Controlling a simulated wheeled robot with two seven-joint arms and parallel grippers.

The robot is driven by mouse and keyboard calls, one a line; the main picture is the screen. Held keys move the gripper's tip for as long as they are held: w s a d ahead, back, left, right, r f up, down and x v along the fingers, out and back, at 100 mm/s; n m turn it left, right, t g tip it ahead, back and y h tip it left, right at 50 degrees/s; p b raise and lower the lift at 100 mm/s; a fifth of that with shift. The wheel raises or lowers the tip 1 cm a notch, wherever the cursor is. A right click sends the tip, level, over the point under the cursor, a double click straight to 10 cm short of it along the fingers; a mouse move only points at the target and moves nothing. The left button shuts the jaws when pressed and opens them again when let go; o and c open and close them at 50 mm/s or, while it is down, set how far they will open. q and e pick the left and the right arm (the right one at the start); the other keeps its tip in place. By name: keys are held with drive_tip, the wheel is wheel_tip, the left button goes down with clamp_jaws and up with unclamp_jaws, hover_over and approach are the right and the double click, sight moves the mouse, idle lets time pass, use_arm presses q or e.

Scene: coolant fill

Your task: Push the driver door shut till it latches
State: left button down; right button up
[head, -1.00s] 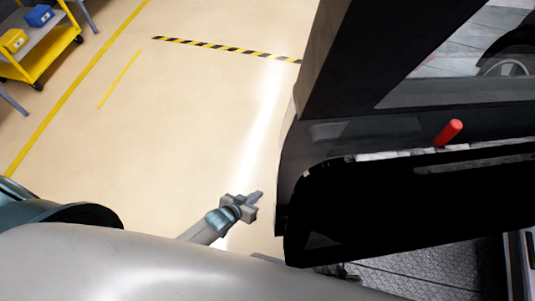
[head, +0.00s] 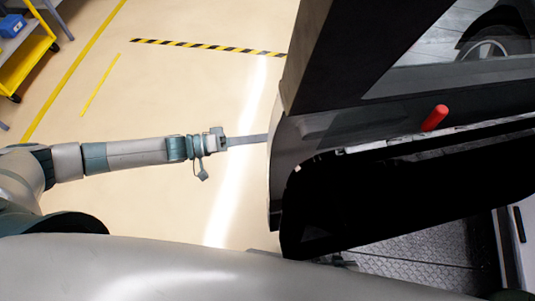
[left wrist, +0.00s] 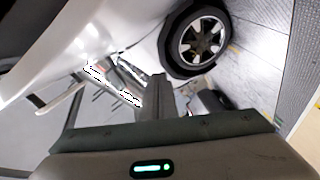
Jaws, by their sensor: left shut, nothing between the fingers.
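The driver door (head: 310,125) fills the right of the head view, dark, with a window and a red peg (head: 435,118) on its top ledge. It appears to stand open. My left gripper (head: 262,138) is shut and empty, with its arm stretched across from the left. Its fingertips meet the door's left edge in the picture; I cannot tell whether they touch it. In the left wrist view the shut fingers (left wrist: 160,88) point toward a white car body (left wrist: 115,35). The latch is not visible. My right gripper is not in view.
A car wheel (left wrist: 200,40) shows in the left wrist view. A yellow cart (head: 25,60) stands at the far upper left. The pale floor (head: 170,90) between cart and door is clear, with yellow lines and a striped strip (head: 210,47). Metal tread plate (head: 420,255) lies at lower right.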

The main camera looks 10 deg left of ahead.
sight(268, 158)
use_arm(q)
drive_tip(key=s+a+r+n+g+h, duration=0.1)
drive_tip(key=s+a+r+n+g, duration=0.2)
drive_tip(key=s+a+r, duration=0.3)
drive_tip(key=shift+s+a+r, duration=0.25)
drive_tip(key=shift+a, duration=0.7)
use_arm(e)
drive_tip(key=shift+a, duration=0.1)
use_arm(q)
drive_tip(key=shift+d, duration=0.15)
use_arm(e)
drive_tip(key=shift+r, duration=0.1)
